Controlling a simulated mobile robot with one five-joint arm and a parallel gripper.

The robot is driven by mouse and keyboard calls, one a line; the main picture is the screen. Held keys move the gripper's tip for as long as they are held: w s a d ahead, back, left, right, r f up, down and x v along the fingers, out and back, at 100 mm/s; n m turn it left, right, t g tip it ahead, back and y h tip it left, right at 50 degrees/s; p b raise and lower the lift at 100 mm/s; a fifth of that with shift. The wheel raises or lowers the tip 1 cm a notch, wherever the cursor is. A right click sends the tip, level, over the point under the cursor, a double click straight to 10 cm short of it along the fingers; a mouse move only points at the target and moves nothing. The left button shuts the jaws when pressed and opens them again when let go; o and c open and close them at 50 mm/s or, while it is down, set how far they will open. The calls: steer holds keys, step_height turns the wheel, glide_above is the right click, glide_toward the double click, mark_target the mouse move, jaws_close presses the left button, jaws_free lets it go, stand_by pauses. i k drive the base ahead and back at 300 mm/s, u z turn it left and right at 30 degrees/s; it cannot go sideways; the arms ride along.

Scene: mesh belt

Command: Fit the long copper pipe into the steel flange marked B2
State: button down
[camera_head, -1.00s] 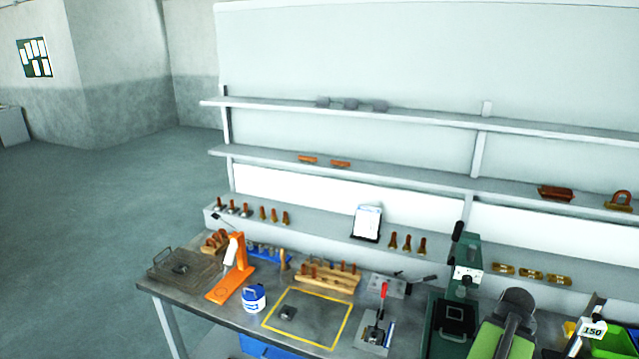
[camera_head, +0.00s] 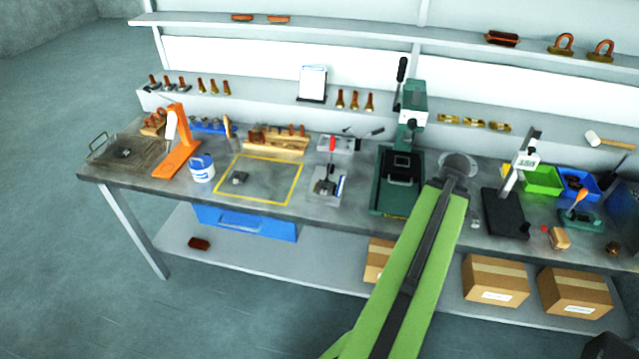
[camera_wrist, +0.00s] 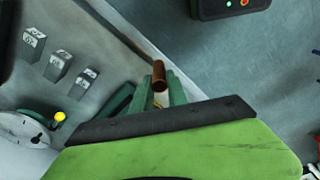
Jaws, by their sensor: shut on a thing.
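My gripper (camera_wrist: 159,95) shows in the wrist view, with its green fingers shut on a copper pipe (camera_wrist: 160,73). The pipe's copper end sticks out beyond the fingers. In the head view my green arm reaches up to the bench right of the green press, and the gripper itself cannot be made out. A small grey metal piece (camera_head: 239,178) lies inside the yellow square on the bench. Another dark piece (camera_head: 124,153) lies in the wire tray at the left. I cannot read a B2 mark on either, so I cannot tell which flange is B2.
A wooden rack (camera_head: 272,142) with copper pieces stands behind the yellow square. In the wrist view, labelled grey blocks (camera_wrist: 59,66) stand at left.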

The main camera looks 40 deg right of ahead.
mark_target(325, 189)
steer(key=z, duration=0.1)
steer(key=k, duration=0.4)
steer(key=u, duration=0.4)
steer(key=i, duration=1.25)
steer(key=z, duration=0.35)
